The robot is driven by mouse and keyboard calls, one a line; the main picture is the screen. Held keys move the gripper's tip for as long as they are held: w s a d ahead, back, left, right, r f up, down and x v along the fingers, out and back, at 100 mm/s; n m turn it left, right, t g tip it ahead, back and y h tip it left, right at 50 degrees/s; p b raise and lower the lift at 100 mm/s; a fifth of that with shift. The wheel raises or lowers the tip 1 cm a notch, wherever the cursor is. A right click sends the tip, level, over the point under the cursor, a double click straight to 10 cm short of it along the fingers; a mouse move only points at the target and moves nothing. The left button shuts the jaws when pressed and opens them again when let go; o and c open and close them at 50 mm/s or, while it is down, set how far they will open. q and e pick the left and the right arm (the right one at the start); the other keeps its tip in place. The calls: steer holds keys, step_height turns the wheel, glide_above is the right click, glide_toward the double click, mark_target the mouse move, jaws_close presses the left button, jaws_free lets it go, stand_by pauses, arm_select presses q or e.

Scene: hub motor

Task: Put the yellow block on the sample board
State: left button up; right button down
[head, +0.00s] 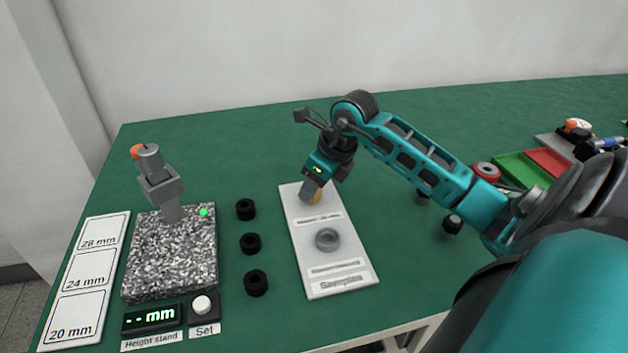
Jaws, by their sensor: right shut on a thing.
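The sample board (297,240) is a white plate labelled "Samples" lying on the green table, with a grey ring (327,239) on its middle. My right gripper (311,195) points down over the far end of the board. My left gripper is not in view.
Several black cylindrical pieces (250,244) stand left of the board. Further left are a height stand with a speckled base (150,265), a display (152,318) and a white card with mm labels (85,270). Green (520,170) and red (550,162) trays lie at right. The back table is clear.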

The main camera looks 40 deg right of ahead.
steer(key=c, duration=0.7)
jaws_free()
steer(key=shift+f, duration=0.1)
steer(key=shift+c, duration=0.2)
steer(key=shift+r, duration=0.25)
steer(key=p+v, duration=0.1)
steer(key=v, duration=1)
steer(key=shift+s+r, duration=0.25)
steer(key=shift+r, duration=0.1)
steer(key=shift+d, duration=0.1)
